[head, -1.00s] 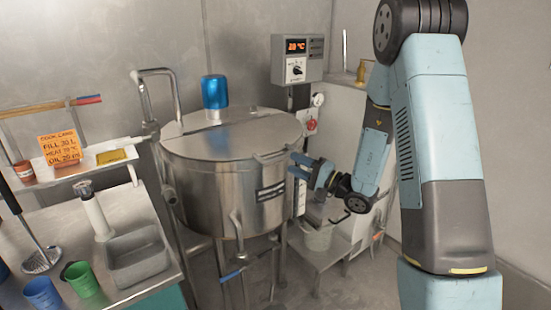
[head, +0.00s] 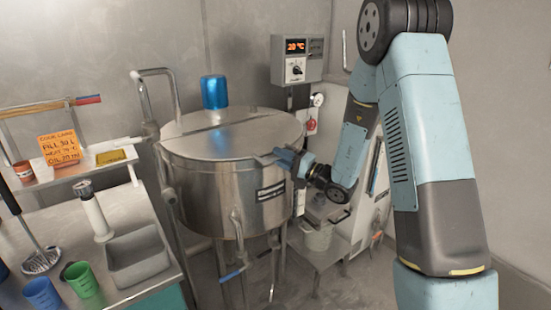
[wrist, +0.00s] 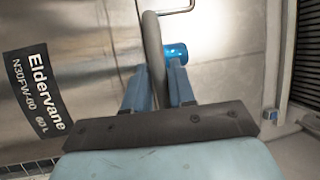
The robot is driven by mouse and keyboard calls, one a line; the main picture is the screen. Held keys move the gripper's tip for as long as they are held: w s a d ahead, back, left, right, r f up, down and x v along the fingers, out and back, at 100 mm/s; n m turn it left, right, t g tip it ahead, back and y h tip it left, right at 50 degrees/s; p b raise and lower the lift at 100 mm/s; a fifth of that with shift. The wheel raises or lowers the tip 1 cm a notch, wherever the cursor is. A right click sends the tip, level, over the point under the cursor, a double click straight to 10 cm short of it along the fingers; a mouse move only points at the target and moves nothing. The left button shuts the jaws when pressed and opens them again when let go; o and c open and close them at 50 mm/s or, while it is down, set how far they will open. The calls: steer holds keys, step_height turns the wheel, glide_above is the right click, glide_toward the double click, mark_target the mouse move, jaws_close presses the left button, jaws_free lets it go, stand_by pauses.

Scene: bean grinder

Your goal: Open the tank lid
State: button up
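The steel tank (head: 215,185) stands in the middle of the head view, its round flat lid (head: 240,130) lying shut on top. A blue cylinder (head: 214,92) stands on top of the tank; it also shows in the wrist view (wrist: 176,54). My gripper (head: 280,157) is at the lid's front right rim, by the lid handle. In the wrist view the grey handle bar (wrist: 153,45) runs between my two blue fingers (wrist: 158,80). The fingers are spread on either side of it; firm contact is not visible.
A control box (head: 297,58) reading 20 °C is on the wall behind. A bent pipe (head: 150,95) rises left of the tank.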

jaws_close()
